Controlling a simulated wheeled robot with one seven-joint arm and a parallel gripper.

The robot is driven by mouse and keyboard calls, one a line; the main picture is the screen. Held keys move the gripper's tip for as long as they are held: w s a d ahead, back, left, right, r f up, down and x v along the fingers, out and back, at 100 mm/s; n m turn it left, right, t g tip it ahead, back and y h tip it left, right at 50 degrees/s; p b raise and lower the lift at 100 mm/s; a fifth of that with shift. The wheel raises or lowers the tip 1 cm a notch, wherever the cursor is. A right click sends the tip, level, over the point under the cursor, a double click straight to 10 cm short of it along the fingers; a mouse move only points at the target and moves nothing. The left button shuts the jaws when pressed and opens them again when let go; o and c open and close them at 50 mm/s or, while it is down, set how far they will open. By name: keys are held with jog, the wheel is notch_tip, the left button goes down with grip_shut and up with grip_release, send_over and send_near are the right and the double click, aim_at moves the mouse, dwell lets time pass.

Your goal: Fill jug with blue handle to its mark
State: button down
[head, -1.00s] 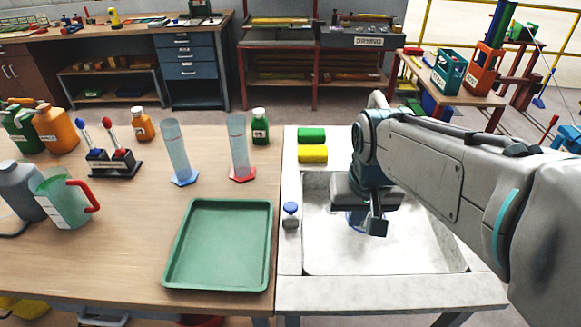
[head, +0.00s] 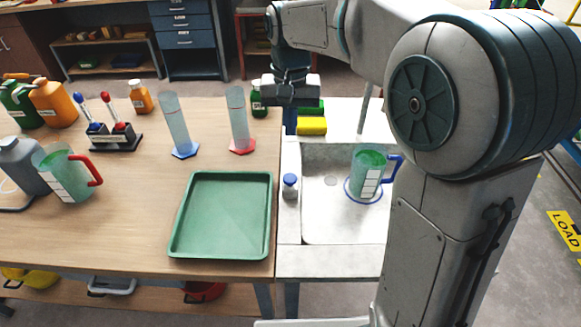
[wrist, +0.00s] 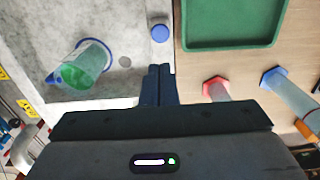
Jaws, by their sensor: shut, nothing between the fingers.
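The jug with the blue handle (head: 366,176) stands upright in the pale sink (head: 325,222), inside a blue ring on its floor. It is translucent green with a white scale strip. I cannot tell its liquid level. In the wrist view the jug (wrist: 84,66) is left of my gripper (wrist: 158,72). A blue-topped knob (head: 290,183) stands on the sink's left rim. It also shows in the wrist view (wrist: 159,33), beyond my fingertips. In the head view my gripper (head: 290,112) is raised near the sink's back left corner, shut and empty, apart from the jug.
Green and yellow sponges (head: 312,126) lie behind the sink, beside a thin upright pipe (head: 363,110). A green tray (head: 220,215), red and blue-based cylinders (head: 241,122) and a red-handled jug (head: 66,172) are on the wooden table. My arm covers the sink's right side.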

aim_at(291, 177)
notch_tip(291, 177, down, 14)
jog(key=shift+p, duration=0.4)
dwell(0.3)
